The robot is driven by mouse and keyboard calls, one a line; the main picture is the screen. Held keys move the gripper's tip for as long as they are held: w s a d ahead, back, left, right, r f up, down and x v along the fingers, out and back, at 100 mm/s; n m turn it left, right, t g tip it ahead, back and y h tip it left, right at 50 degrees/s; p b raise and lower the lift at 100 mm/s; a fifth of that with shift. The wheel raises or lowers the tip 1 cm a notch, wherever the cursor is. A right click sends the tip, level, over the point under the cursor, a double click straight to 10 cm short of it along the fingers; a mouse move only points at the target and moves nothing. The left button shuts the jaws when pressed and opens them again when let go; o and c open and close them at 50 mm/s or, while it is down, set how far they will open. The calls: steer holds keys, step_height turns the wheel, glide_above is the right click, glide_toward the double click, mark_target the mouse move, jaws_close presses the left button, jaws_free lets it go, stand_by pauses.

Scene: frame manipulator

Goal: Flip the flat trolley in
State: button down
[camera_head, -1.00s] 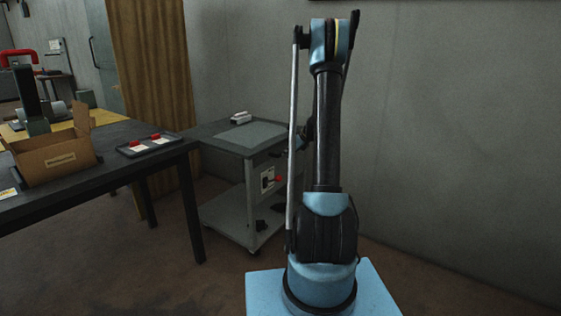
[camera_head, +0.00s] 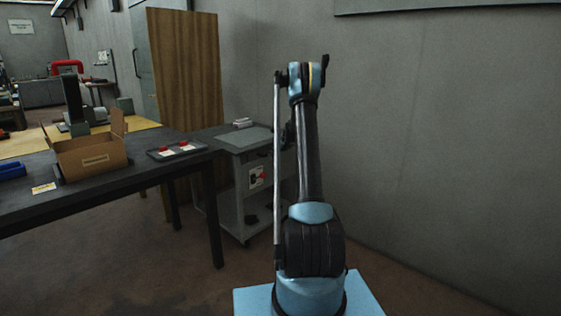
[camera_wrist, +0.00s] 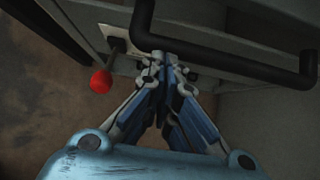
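The trolley is a grey cart with a flat top (camera_head: 246,138) and a lower shelf, standing against the wall behind my arm in the head view. Its side carries a white plate with a red knob (camera_head: 264,175). In the wrist view the red ball knob (camera_wrist: 101,81) sits on a dark stem left of my gripper. A black bar handle (camera_wrist: 225,54) crosses the upper right. My gripper (camera_wrist: 165,63) has its fingertips together, close to the left end of the handle, with nothing visible between them. Whether it touches the handle cannot be told. My arm hides the gripper in the head view.
A dark table (camera_head: 125,177) stands left of the trolley, with an open cardboard box (camera_head: 92,160) and a tray with red items (camera_head: 177,150). A wooden panel (camera_head: 186,75) stands behind. The grey wall (camera_head: 430,120) bounds the right. Floor is open in front.

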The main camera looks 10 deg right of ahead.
steer(key=w+a, duration=0.2)
steer(key=w, duration=0.1)
steer(key=shift+w+a+r, duration=0.1)
steer(key=shift+a, duration=0.05)
stand_by(0.4)
steer(key=s+d+f+v, duration=0.1)
steer(key=s+f+v, duration=0.1)
steer(key=v, duration=1.1)
steer(key=shift+d, duration=0.3)
